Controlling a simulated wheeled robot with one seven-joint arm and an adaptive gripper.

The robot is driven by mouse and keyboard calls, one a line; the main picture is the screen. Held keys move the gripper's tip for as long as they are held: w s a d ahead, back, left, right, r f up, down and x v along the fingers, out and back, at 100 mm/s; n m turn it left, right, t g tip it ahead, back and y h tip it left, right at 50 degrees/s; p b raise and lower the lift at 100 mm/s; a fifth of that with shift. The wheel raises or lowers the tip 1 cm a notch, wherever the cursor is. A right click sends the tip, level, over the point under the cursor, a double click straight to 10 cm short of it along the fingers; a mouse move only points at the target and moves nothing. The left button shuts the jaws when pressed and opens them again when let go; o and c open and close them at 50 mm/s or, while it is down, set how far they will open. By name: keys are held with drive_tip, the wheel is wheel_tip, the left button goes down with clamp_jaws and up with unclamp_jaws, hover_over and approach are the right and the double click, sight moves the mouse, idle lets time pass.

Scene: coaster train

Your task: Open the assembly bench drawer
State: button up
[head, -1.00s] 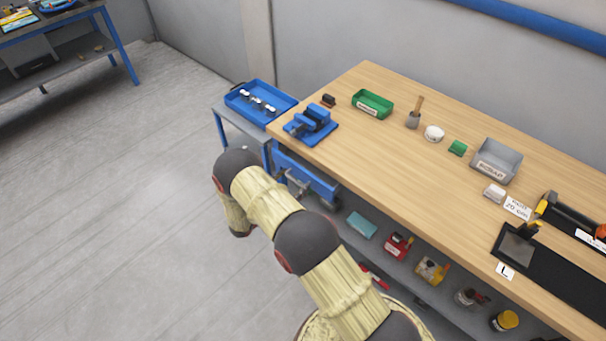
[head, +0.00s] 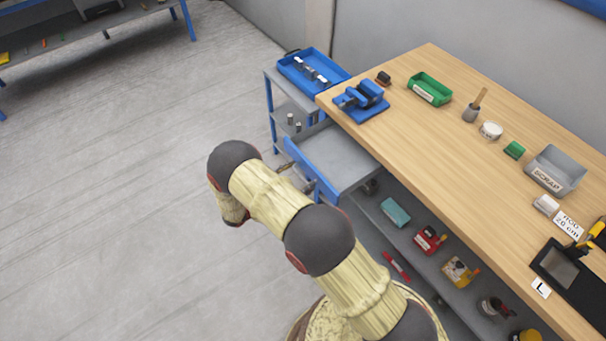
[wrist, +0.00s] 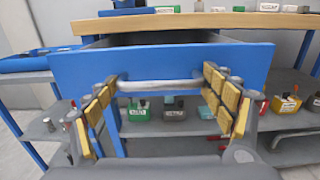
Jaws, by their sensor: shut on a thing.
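The assembly bench drawer (head: 338,160) stands pulled out from under the left end of the wooden bench top, its grey inside showing and looking empty in the head view. Its blue front (wrist: 188,62) fills the middle of the wrist view. A grey bar handle (wrist: 160,86) runs across that front. My gripper (wrist: 163,84) is shut on the handle, its yellow-padded fingers at either end of the bar. In the head view the gripper is mostly hidden behind my arm.
The assembly bench (head: 450,165) carries a blue vise (head: 362,101), a green bin (head: 430,89) and a grey scrap bin (head: 555,170). A blue tray (head: 312,72) sits on a side cart at left. Under the drawer is a shelf with several items. The floor to the left is clear.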

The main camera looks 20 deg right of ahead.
drive_tip(key=shift+s+d+f, duration=0.1)
drive_tip(key=shift+s+f, duration=0.05)
drive_tip(key=o, duration=1.4)
drive_tip(key=shift+c, duration=0.2)
drive_tip(key=v, duration=1.2)
